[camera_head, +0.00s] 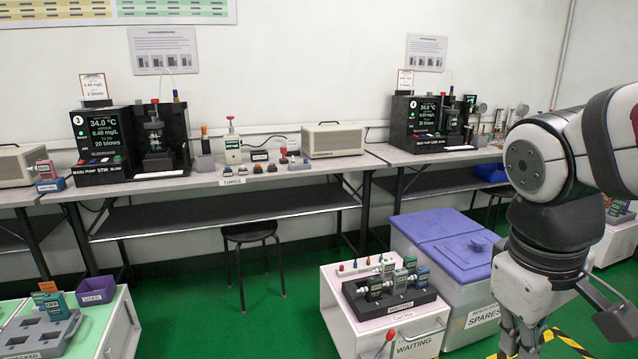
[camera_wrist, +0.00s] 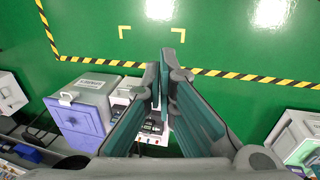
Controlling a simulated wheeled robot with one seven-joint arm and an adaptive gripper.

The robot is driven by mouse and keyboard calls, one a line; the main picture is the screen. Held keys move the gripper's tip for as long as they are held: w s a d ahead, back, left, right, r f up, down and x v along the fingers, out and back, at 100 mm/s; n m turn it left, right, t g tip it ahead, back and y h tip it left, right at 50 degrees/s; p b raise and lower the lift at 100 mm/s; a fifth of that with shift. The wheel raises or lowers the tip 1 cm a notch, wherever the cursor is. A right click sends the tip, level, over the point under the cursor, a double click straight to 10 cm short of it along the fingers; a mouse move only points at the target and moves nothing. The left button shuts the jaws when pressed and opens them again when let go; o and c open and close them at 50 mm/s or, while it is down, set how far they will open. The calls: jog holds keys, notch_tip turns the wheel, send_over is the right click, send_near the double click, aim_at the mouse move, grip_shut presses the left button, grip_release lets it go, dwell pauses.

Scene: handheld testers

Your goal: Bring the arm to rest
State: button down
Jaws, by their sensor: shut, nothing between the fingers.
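My gripper (camera_wrist: 160,75) is in the middle of the wrist view, with its two long green-faced fingers shut and nothing between them. It points down over the green floor. In the head view my gripper (camera_head: 518,338) hangs at the lower right, below my arm's dark and white joints, and its tips are at or past the bottom edge. It holds none of the testers and appears apart from the furniture around it.
A white cart (camera_head: 342,318) labelled WAITING carries a dark rack (camera_head: 358,304) of handheld testers. Beside it stands a SPARES bin (camera_head: 470,328) with a purple lid. Benches with test stations line the wall. Green floor (camera_head: 262,330) is open left of the cart; yellow-black tape (camera_wrist: 105,62) crosses it.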

jog(key=s+a+m+y, duration=0.2)
jog(key=s+a+m, duration=0.25)
jog(key=s, duration=1.05)
notch_tip(320, 180, up, 27)
jog(key=t+p, duration=0.3)
jog(key=p, duration=2.3)
jog(key=shift+w+n, duration=0.2)
jog(key=shift+n, duration=0.25)
